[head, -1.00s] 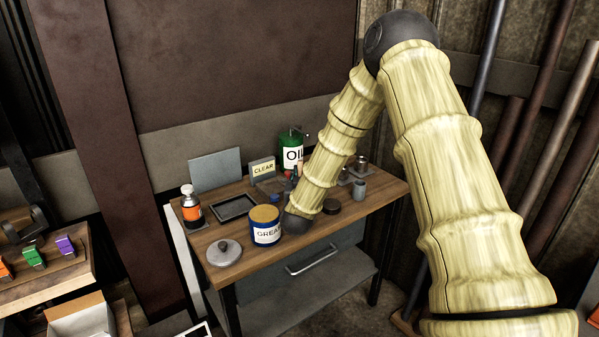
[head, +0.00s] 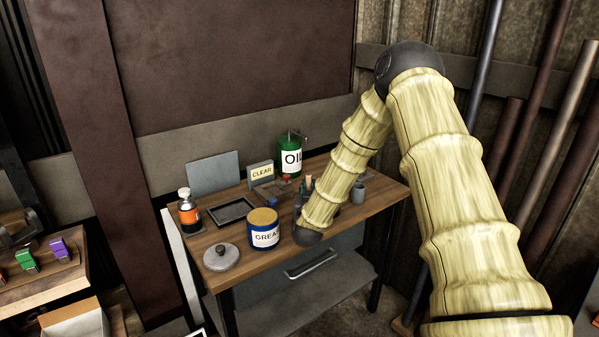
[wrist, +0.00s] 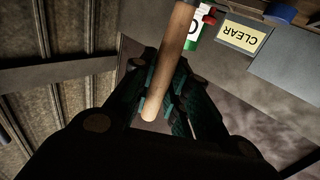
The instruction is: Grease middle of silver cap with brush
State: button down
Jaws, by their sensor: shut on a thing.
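My gripper (wrist: 168,92) is shut on a round wooden handle (wrist: 170,62), taken to be the brush, in the wrist view. The handle's rounded end lies between the fingers and its other end runs out of the top of the picture, so no bristles show. In the head view my arm mostly hides the gripper, above the table's right half. A round grey lid with a knob (head: 222,257) lies at the table's front left. A small grey cylinder (head: 358,192) stands at the right. I cannot tell which is the silver cap.
An open blue grease tin (head: 264,236) stands between the lid and my arm. Behind are a dark tray (head: 232,211), an orange bottle (head: 188,208), a CLEAR sign (head: 262,174) and a green oil can (head: 290,156).

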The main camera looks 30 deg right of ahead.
jog(key=shift+s+d, duration=0.1)
jog(key=shift+d, duration=0.2)
jog(key=shift+a, duration=0.35)
jog(key=a+r+p, duration=0.3)
jog(key=r, duration=0.5)
jog(key=shift+a, duration=0.3)
jog(key=shift+r+p, duration=0.15)
jog(key=shift+p, duration=0.8)
jog(key=p, duration=0.4)
jog(key=shift+r, duration=0.2)
